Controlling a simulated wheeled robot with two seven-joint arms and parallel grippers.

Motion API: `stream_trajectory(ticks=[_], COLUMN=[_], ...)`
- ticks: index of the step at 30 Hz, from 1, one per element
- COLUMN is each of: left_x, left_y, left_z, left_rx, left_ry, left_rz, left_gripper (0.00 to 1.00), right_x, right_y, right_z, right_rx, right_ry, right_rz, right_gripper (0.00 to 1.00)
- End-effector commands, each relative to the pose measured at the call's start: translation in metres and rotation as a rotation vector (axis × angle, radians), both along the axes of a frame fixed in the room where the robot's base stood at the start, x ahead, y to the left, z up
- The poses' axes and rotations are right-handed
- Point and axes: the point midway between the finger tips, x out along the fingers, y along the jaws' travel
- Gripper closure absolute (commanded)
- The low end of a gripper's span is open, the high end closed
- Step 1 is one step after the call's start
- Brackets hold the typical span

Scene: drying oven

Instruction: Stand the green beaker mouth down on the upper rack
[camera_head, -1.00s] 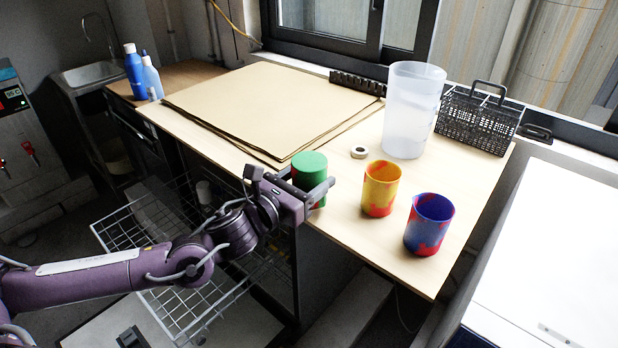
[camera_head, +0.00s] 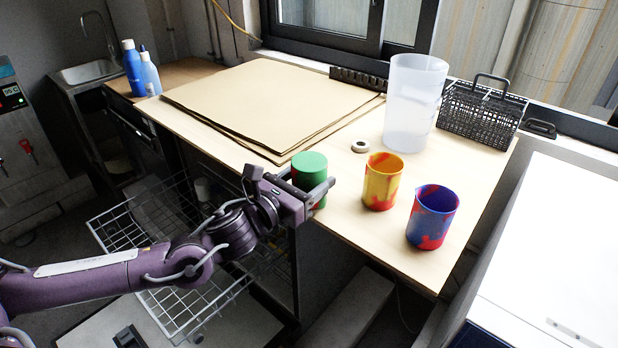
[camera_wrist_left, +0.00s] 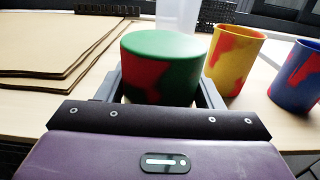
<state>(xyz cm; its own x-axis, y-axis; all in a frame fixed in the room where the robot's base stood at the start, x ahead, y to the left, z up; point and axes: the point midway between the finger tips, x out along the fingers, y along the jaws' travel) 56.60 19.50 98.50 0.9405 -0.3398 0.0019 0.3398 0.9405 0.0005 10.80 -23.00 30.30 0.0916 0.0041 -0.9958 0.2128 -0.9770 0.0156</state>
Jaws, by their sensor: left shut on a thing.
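The green beaker (camera_head: 309,167) is green with red patches, and its closed green end faces up, so it is mouth down. It is at the front edge of the wooden table. My left gripper (camera_head: 318,190) is shut around its sides. In the left wrist view the beaker (camera_wrist_left: 165,62) sits between the two fingers; its lower part is hidden by the gripper. I cannot tell whether it touches the table. A wire rack (camera_head: 128,232) is pulled out below the table at the left, partly hidden behind my left arm. My right gripper is not in view.
A yellow-red beaker (camera_head: 381,182) and a blue-red beaker (camera_head: 432,218) stand to the right. Behind are a clear pitcher (camera_head: 412,105), a black basket (camera_head: 480,115) and a small ring (camera_head: 360,146). Flat brown sheets (camera_head: 270,100) cover the table's left.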

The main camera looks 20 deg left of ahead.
Motion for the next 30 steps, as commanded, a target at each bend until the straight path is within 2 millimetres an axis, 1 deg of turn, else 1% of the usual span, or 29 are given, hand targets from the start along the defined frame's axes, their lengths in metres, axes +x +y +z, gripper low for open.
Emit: stream_trajectory(ticks=[5,6,11,12,19,22,26,30], left_x=[0.0,0.0,0.0,0.0,0.0,-0.004,-0.018,-0.038], left_y=[0.0,0.0,0.0,0.0,0.0,0.002,0.007,0.014], left_z=[-0.003,-0.002,-0.002,-0.002,-0.002,-0.003,-0.005,-0.006], left_rx=[0.0,0.0,0.0,0.0,0.0,0.001,0.004,0.007], left_ry=[0.0,0.0,0.0,0.0,0.001,0.001,0.003,0.004], left_rz=[0.0,0.0,0.0,0.0,0.0,0.0,0.0,-0.001], left_gripper=[0.61,0.37,0.16,0.14,0.14,0.14,0.14,0.14], right_x=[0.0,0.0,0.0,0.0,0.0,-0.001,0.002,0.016], right_y=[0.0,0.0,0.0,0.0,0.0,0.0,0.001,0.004], right_z=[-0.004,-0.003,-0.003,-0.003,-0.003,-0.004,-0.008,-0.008], right_rx=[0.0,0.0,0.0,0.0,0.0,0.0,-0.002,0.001], right_ry=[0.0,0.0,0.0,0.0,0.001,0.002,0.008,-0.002], right_rz=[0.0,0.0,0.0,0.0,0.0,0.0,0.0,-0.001], right_gripper=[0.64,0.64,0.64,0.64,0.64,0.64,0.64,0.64])
